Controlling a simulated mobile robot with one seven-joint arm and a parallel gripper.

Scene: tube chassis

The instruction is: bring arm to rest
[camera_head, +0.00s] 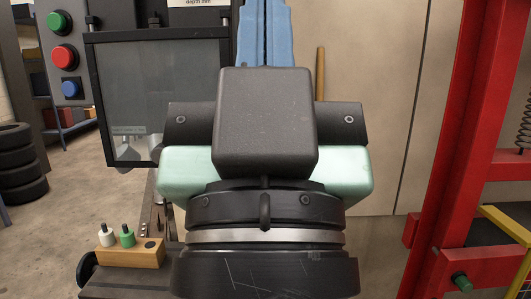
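My gripper (264,28) fills the middle of the head view, pointing away from me. Its mint-green hand (345,172) sits on a black and silver wrist, with a dark box in front of a black crossbar. Two light blue fingers rise behind the box to the top edge of the picture. They lie side by side with only a thin dark line between them, so they look shut. I see nothing held between them. The lower part of the fingers is hidden by the box.
A red frame (455,150) stands on the right. Tires (20,160) are stacked at far left.

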